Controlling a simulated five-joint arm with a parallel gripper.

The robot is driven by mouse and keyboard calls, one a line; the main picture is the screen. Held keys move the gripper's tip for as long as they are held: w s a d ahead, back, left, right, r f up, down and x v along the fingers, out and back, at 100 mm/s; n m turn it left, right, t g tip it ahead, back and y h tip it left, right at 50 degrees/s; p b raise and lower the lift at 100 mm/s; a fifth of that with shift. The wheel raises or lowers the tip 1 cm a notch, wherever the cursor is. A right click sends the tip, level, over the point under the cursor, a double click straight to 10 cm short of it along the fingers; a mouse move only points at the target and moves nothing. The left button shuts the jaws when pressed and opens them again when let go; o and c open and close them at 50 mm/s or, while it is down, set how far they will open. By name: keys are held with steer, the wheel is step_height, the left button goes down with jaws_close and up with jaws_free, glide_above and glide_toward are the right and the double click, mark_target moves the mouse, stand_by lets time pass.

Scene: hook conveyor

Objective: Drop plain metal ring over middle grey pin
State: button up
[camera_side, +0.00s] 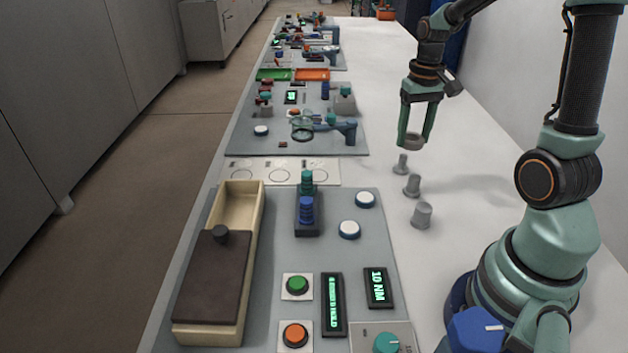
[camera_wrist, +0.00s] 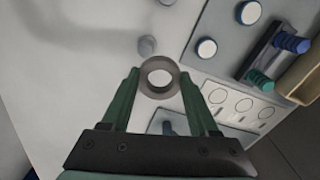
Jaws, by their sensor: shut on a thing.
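My gripper (camera_side: 415,140) is shut on the plain metal ring (camera_side: 413,147), a dull grey ring held between the fingertips above the white table. In the wrist view the ring (camera_wrist: 147,81) sits between the two green fingers (camera_wrist: 159,75), with its hole facing the camera. Three grey pins stand in a row in the side view. The middle grey pin (camera_side: 412,187) is below the ring, apart from it. The far pin (camera_side: 401,165) is closest under the ring in the picture; the near pin (camera_side: 422,216) is largest. One grey pin (camera_wrist: 146,46) shows beyond the ring in the wrist view; which one, I cannot tell.
Left of the pins is a grey panel with white buttons (camera_side: 349,229), a stand of blue and green knobs (camera_side: 306,207) and a wooden box (camera_side: 258,205) with a dark lid. A card with circles (camera_side: 279,174) lies behind. The white table (camera_side: 480,165) right of the pins is clear.

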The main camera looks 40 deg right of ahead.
mark_target(416, 178)
steer(key=shift+m, duration=0.5)
steer(key=shift+s+d+f, duration=0.3)
steer(key=shift+d+f, duration=0.1)
steer(key=shift+f, duration=1)
steer(key=shift+s+d+f, duration=0.3)
steer(key=shift+d+f, duration=0.05)
steer(key=shift+f, duration=1.1)
steer(key=shift+s+d+f, duration=0.3)
steer(key=shift+d+f, duration=0.1)
steer(key=shift+f, duration=1)
steer(key=shift+f, duration=2.4)
steer(key=o, duration=1.5)
steer(key=shift+o, duration=0.3)
